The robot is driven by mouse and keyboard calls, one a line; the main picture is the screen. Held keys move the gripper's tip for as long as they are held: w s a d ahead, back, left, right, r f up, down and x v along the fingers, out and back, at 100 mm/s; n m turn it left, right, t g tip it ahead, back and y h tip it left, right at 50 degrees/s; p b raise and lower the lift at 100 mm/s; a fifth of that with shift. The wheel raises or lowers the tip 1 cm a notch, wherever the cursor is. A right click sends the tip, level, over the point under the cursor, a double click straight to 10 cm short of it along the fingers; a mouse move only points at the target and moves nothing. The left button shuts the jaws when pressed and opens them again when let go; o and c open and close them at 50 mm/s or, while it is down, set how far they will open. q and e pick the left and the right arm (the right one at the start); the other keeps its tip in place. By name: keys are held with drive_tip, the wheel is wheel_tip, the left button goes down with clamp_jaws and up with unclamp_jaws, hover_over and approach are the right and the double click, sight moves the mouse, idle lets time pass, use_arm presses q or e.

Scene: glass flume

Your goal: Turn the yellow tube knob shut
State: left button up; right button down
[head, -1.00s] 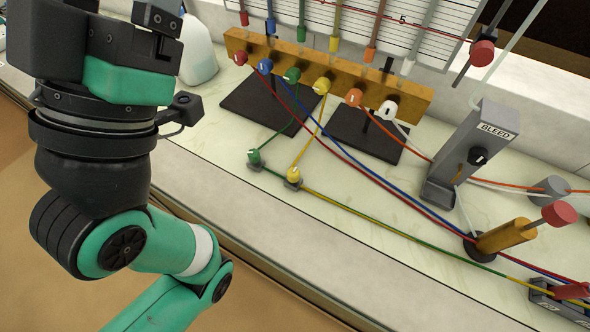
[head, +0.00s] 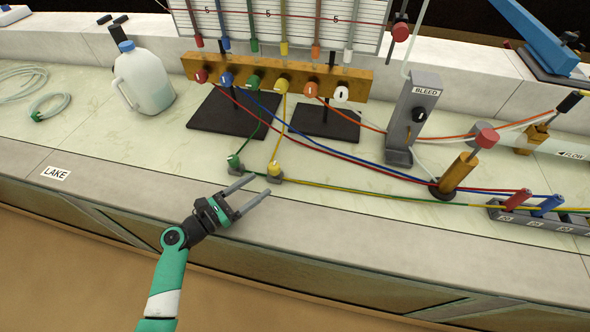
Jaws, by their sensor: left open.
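A yellow knob (head: 283,82) sits fourth from the left in the row on the brass manifold bar (head: 221,75). A yellow tube (head: 282,122) runs down from it to a small yellow-topped fitting (head: 274,169) on the bench, beside a similar green one (head: 235,162). My left gripper (head: 263,183) is open and empty near the bench's front edge. Its two fingers point up and right, with the tips just in front of the yellow-topped fitting; I cannot tell whether they touch it. My right gripper is out of view.
Red, blue, yellow and green tubes cross the bench to a rack (head: 519,216) of coloured clips at right. The BLEED block (head: 408,132) and a brass post (head: 459,172) stand right of the manifold. A jug (head: 146,82) stands at left. The left bench is mostly clear.

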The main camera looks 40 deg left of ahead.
sight(274, 168)
use_arm(q)
drive_tip(key=shift+a+y, duration=0.3)
drive_tip(key=shift+a, duration=0.35)
drive_tip(key=shift+w+a, duration=0.1)
drive_tip(key=shift+w, duration=0.05)
drive_tip(key=shift+w+f+b, duration=0.1)
drive_tip(key=shift+w+b, duration=0.25)
drive_tip(key=shift+w, duration=0.15)
drive_tip(key=w+b, duration=0.1)
drive_tip(key=w, duration=0.2)
drive_tip(key=w+d+b, duration=0.1)
drive_tip(key=w, duration=0.2)
drive_tip(key=w+d+b, duration=0.1)
drive_tip(key=w+b, duration=0.1)
drive_tip(key=w, duration=0.1)
drive_tip(key=shift+w, duration=0.3)
drive_tip(key=shift+w+d, duration=0.1)
drive_tip(key=shift+w, duration=0.25)
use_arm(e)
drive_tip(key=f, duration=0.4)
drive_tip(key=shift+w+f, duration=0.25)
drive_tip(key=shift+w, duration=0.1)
use_arm(q)
clamp_jaws()
